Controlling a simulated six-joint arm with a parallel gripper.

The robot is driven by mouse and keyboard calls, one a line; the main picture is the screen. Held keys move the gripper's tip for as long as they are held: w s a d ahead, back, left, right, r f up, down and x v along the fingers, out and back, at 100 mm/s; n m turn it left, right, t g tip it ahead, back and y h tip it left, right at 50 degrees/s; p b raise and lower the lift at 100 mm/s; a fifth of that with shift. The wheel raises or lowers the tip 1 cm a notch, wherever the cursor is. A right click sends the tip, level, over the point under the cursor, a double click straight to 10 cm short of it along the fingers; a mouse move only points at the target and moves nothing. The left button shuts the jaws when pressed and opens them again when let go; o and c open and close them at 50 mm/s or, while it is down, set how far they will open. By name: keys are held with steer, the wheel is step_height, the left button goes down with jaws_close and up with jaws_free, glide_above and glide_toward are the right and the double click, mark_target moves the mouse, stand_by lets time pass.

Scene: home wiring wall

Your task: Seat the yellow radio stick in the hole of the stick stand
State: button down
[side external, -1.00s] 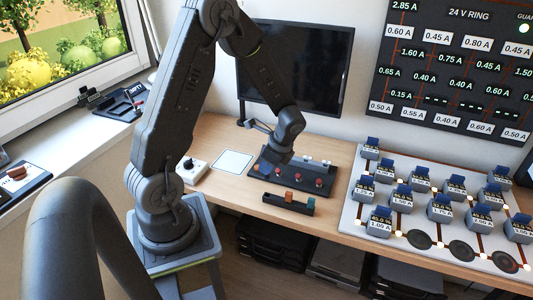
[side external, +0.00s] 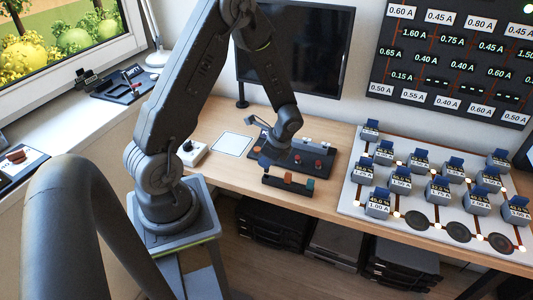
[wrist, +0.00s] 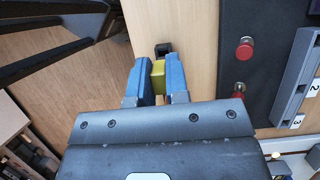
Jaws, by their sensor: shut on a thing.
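The yellow radio stick (wrist: 157,78) is between the blue fingertips of my gripper (wrist: 158,86) in the wrist view, and the gripper is shut on it. In the side view my gripper (side external: 266,161) is low over the left end of the dark stick stand (side external: 288,186). An orange stick (side external: 288,178) and a green stick (side external: 310,184) stand in the stand's middle and right. In the wrist view a small black end (wrist: 163,48), apparently of the stand, shows just past the fingertips. The stick's lower end and the hole are hidden, so I cannot tell whether they touch.
A dark panel with red buttons (side external: 318,164) lies behind the stand. A white box with a knob (side external: 190,152) and a white square (side external: 233,143) are to the left. A board of grey-blue modules (side external: 348,206) fills the right. The table's front edge is close to the stand.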

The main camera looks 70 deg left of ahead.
steer(key=shift+f, duration=0.4)
steer(key=shift+f, duration=1.65)
stand_by(1.0)
steer(key=c, duration=1)
jaws_free()
steer(key=shift+c, duration=0.2)
steer(key=shift+r, duration=0.1)
steer(key=v, duration=1.3)
steer(key=shift+r, duration=0.3)
steer(key=shift+w+d, duration=0.1)
steer(key=shift+d, duration=0.1)
steer(key=s+d+r+n+t+h, duration=0.1)
steer(key=s+d+r+n+t, duration=0.3)
steer(key=r, duration=0.5)
steer(key=s+d+r+n+t+h, duration=0.2)
steer(key=s+d+r+n+t, duration=0.2)
steer(key=s+d+r, duration=0.4)
steer(key=shift+s+d+r+n+t, duration=0.2)
steer(key=shift+d+r+n+t, duration=0.4)
steer(key=shift+d, duration=0.65)
